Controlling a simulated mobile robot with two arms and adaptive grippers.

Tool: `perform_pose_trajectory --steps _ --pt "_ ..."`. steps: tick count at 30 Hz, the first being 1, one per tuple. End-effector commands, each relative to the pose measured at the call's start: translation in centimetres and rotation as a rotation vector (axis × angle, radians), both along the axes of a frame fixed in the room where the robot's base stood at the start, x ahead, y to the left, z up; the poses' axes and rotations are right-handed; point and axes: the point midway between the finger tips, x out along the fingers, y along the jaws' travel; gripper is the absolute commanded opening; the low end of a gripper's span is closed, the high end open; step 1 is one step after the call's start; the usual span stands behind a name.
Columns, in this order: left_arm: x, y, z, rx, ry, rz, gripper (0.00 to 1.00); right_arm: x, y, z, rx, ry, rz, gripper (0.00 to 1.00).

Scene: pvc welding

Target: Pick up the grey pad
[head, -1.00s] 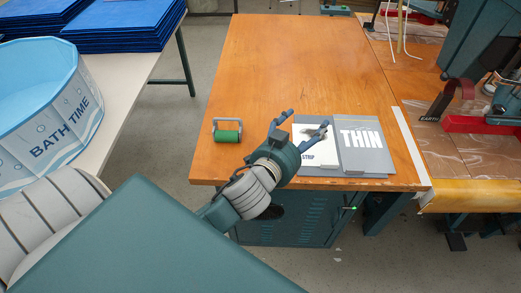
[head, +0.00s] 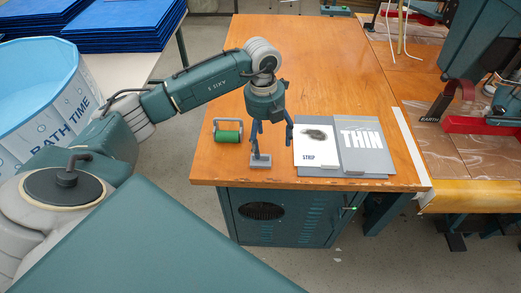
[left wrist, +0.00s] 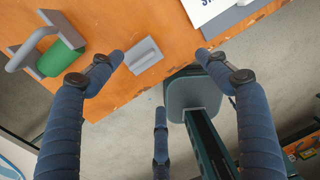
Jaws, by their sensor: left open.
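The small grey pad (head: 260,160) lies near the front edge of the wooden table, with a raised grip along its top. In the left wrist view the pad (left wrist: 143,55) lies between the spread fingertips, closer to the left one. My left gripper (head: 272,142) points down over the table, its fingers open and empty. In the head view one finger overlaps the pad's far side; I cannot tell whether it touches. My right gripper is in neither view.
A green roller with a grey handle (head: 228,132) stands left of the pad. A white STRIP sheet (head: 313,158) and a grey THIN sheet (head: 365,150) lie to the right. The back of the wooden table (head: 300,45) is clear.

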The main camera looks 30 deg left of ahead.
Motion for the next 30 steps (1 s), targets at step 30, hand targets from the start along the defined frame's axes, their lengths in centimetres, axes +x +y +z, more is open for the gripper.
perform_pose_trajectory --steps 30 --pt "-0.1 2.7 -10.5 0.078 0.027 0.039 0.77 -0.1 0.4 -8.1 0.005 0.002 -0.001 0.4"
